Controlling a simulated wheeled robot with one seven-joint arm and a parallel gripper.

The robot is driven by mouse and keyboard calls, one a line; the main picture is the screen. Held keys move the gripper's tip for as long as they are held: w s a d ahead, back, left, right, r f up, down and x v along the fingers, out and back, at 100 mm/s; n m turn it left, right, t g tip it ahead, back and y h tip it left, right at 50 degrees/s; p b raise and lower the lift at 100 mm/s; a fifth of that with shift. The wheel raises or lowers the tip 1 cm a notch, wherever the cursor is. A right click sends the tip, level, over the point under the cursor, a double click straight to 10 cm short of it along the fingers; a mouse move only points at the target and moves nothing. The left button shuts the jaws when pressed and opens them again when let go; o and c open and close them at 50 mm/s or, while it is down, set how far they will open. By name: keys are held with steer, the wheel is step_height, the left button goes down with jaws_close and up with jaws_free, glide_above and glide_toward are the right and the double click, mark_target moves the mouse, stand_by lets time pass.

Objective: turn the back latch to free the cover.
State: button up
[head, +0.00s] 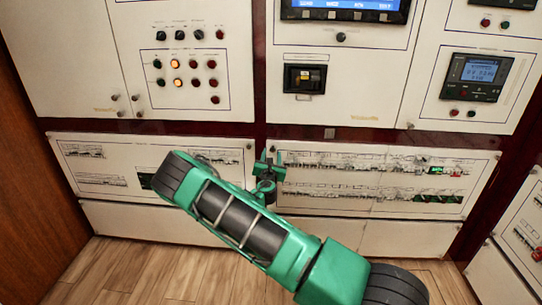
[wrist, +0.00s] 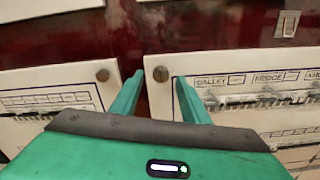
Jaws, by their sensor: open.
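My gripper (head: 269,167) is at the lower breaker panels in the head view, by the dark red gap between the left cover (head: 120,192) and the right cover (head: 345,202). A round brown knob (wrist: 161,74) on the right cover's upper left corner appears between the fingertips; contact cannot be told. A similar knob (wrist: 103,75) is on the left cover's corner. A small pale plate (wrist: 287,24) sits on the red strip above right. Which part is the back latch is not clear.
Rows of breakers (wrist: 270,100) line the right cover beside my fingers. Upper cabinet panels with buttons (head: 188,65), a black switch (head: 305,78) and a meter (head: 476,77) stand above. The wooden floor (head: 130,268) is clear at lower left.

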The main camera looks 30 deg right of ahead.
steer(key=shift+x, duration=1.05)
jaws_close()
